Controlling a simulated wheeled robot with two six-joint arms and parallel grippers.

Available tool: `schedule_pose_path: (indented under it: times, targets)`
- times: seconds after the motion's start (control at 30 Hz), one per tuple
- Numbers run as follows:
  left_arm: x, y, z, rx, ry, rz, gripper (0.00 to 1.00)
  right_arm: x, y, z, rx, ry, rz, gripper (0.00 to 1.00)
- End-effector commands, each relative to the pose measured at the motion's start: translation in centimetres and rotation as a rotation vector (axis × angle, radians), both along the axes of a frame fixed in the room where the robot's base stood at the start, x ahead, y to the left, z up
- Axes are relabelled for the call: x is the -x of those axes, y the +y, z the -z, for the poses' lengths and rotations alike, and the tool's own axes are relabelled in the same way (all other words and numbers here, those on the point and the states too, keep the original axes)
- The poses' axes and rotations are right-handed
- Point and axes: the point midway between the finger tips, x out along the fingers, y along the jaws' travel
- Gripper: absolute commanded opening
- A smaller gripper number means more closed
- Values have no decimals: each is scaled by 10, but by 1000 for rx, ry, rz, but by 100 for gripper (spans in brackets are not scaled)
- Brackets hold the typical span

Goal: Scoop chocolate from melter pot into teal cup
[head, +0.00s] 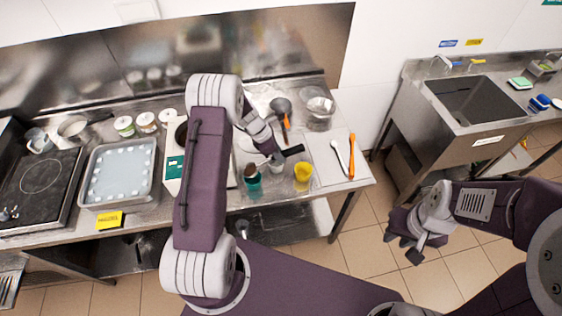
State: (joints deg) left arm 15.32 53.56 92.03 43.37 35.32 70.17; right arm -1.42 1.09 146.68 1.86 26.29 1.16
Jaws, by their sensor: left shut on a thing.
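The teal cup (253,187) stands upright near the front edge of the steel counter. My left gripper (281,154) is above and to the right of it, shut on what looks like a dark-handled scoop (294,151). A brown mass shows at the cup's mouth; I cannot tell whether it is in the scoop or in the cup. The melter (174,166), a white box with a teal label, stands left of the cup. My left arm hides much of it, including most of its pot. My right gripper (404,248) is open and empty over the floor.
A yellow cup (303,173) stands right of the teal cup. A steel tray (119,203), jars and a hob (40,176) are left. A sink (483,104) is at far right.

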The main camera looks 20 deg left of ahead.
Motion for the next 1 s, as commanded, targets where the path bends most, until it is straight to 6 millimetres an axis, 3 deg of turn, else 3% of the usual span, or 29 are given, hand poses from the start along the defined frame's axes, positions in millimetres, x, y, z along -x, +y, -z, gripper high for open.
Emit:
schedule_pose_path:
  times: [0.03, 0.5, 0.77, 1.0]
  targets:
    - [0, 2, 4, 13, -13, -3, 0, 0, 0, 13, 0, 0, 0, 27]
    - [14, 24, -19, 241, -152, -5, 0, 0, 0, 71, 0, 0, 0, 27]
    - [27, 46, -36, 445, -277, -7, 0, 0, 0, 100, 0, 0, 0, 27]
    - [39, 66, -48, 615, -383, -3, 0, 0, 0, 112, 0, 0, 0, 27]
